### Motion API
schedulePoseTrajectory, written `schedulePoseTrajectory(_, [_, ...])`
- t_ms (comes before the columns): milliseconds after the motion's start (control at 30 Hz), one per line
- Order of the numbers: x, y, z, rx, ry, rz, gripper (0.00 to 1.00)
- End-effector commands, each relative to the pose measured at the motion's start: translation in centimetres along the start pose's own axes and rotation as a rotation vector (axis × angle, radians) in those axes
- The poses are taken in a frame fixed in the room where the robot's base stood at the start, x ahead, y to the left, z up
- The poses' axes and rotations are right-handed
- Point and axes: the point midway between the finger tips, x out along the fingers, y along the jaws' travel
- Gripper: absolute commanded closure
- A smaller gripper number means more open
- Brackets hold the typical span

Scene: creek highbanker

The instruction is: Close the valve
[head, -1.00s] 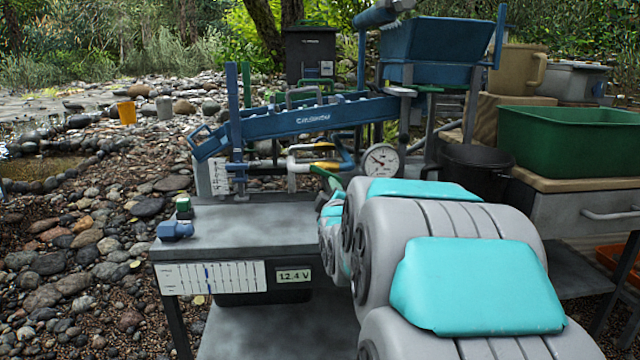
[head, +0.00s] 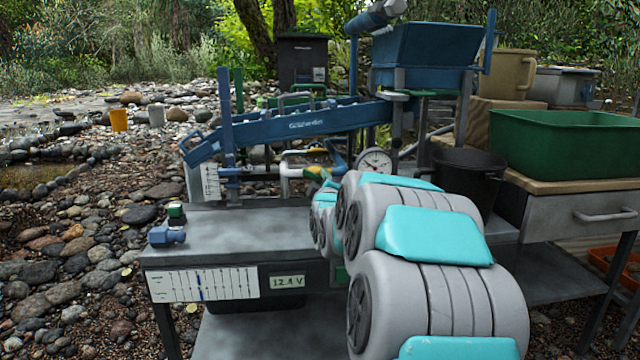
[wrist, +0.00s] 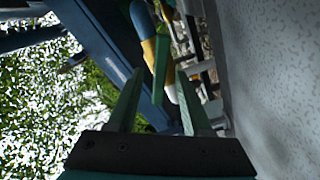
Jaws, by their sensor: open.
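The valve (wrist: 149,52) shows in the wrist view as a yellow body on a blue and white pipe. Its green lever (wrist: 160,68) stands between the two fingers of my gripper (wrist: 160,74). My gripper is open, with one finger on each side of the lever; I cannot tell whether either touches it. In the head view the yellow valve part (head: 316,151) sits on the pipe behind the bench, and my arm hides part of that area.
A grey bench (head: 240,230) stands in front of the pipework, with a blue fitting (head: 167,237) at its left. A round gauge (head: 375,161) is just right of the valve. The blue sluice (head: 290,124) runs above. A green tub (head: 565,145) stands at right.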

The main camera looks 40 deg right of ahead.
Motion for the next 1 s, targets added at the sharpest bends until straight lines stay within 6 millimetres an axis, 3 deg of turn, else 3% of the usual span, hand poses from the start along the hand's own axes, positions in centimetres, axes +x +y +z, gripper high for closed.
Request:
schedulePoseTrajectory(267, [0.13, -0.01, 0.01, 0.0, 0.0, -0.001, 0.52])
schedulePoseTrajectory(700, [0.12, -0.01, 0.01, -0.001, 0.0, -0.001, 1.0])
schedulePoseTrajectory(1000, [0.12, -0.02, 0.01, -0.001, 0.0, -0.001, 1.0])
